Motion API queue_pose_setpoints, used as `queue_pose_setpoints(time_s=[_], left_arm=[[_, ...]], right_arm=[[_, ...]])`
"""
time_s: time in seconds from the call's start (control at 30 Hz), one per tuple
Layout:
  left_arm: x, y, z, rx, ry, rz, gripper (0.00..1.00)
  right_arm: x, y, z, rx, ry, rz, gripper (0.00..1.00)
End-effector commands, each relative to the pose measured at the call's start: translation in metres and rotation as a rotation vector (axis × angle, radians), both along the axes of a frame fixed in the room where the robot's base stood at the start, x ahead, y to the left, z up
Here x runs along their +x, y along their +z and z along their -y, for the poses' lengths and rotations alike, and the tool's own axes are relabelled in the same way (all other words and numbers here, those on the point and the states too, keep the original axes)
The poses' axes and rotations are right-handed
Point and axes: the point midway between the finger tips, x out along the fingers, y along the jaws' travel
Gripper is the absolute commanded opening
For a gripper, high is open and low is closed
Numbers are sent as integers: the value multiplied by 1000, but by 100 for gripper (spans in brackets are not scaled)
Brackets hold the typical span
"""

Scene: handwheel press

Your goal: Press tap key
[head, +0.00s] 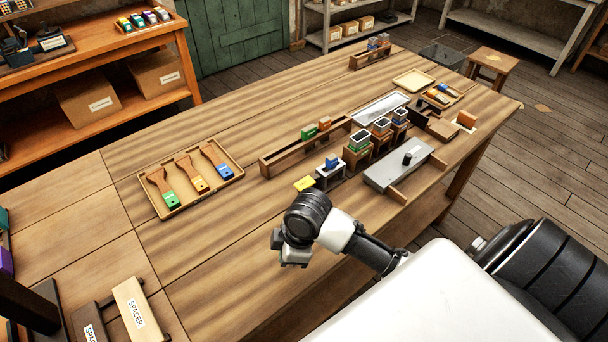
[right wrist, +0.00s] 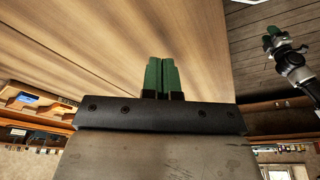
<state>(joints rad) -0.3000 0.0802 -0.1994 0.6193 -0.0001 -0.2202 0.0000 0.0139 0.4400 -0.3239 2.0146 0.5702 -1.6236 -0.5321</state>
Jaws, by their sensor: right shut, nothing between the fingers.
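In the head view, a grey box with a black knob (head: 408,157) and a small grey stand with a blue top (head: 331,166) stand on the workbench. I cannot tell for sure which is the tap key. My right gripper (head: 291,258) is above the bench, in front of the grey stand and apart from it. Its fingertips are hidden there. In the right wrist view its green fingers (right wrist: 162,75) are closed together and empty over bare wood. My left gripper (right wrist: 271,42) shows small at the right of the wrist view, and its jaw state is unclear.
A tray (head: 234,176) holds three wooden tools with coloured ends. A yellow piece (head: 305,184) lies beside the grey stand. A long wooden rack (head: 275,163), several block stands and a silver tray (head: 380,107) crowd the right. Spacers (head: 136,308) lie at lower left.

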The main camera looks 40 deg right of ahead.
Motion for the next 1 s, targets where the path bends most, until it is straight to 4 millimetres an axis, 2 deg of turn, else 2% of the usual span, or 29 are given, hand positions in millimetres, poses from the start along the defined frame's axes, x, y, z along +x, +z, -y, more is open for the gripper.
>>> queue_pose_setpoints(time_s=[0.03,0.17,0.3,0.5,0.6,0.7,0.8,1.0], left_arm=[[0,0,0,0,0,0,43],[0,0,0,0,0,0,43],[0,0,0,0,0,0,43],[0,0,0,0,0,1,43],[0,0,0,0,0,1,43],[0,0,0,0,0,1,43],[0,0,0,0,0,1,43],[0,0,0,0,0,1,43]], right_arm=[[19,7,11,-20,68,1,0],[55,28,36,-43,245,-19,0],[91,62,74,-52,395,-38,0],[126,123,127,-26,533,-35,0],[135,148,147,-4,573,-23,0],[139,166,160,13,599,-12,0],[141,175,166,24,612,-3,0],[142,177,167,27,618,-1,0]])
